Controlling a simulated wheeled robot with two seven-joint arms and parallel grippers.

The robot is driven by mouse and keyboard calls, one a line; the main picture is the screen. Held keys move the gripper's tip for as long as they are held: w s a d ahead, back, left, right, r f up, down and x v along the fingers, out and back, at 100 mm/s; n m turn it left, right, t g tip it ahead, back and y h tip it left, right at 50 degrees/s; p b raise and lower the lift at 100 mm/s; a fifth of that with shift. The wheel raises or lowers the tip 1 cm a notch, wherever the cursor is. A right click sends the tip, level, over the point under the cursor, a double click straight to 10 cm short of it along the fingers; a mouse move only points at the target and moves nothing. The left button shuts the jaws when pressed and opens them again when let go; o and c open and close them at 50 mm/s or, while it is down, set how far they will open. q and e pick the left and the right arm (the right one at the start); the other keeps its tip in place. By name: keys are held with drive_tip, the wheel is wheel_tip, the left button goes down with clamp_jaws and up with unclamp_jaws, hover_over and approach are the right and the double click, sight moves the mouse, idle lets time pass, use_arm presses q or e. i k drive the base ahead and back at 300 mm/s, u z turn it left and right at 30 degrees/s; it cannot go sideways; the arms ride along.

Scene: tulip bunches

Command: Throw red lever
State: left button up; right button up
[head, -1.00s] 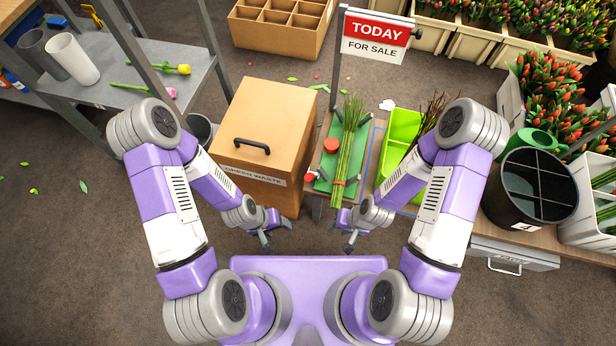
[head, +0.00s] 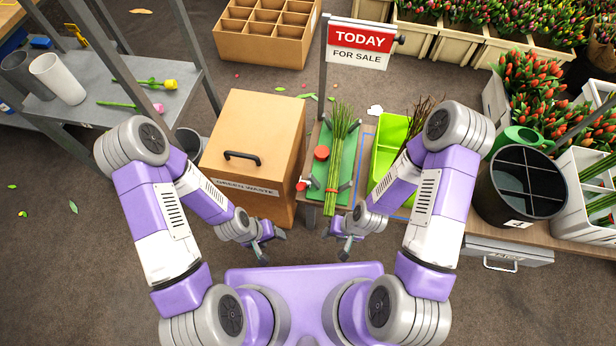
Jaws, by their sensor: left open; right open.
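A small green stand (head: 334,160) on the bench holds a bunch of green stems (head: 338,148) bound with a red band near its lower end. A red round knob (head: 321,153) sits on the left of the stand. A smaller red-tipped piece (head: 301,186) sticks out at its lower left; I cannot tell which of the two red parts is the lever. My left gripper (head: 271,246) is open and empty, in front of the green waste box. My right gripper (head: 337,244) is open and empty, in front of the stand. Both are apart from the red parts.
The green waste box (head: 252,140) with a black handle stands left of the stand. A bright green tray (head: 388,150) is to its right. A sign (head: 360,43) on a post rises behind it. A black divided bucket (head: 520,185) stands further right. Open floor lies at left.

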sight(302, 186)
drive_tip(key=z, duration=1.75)
drive_tip(key=k, duration=0.55)
drive_tip(key=u, duration=1.25)
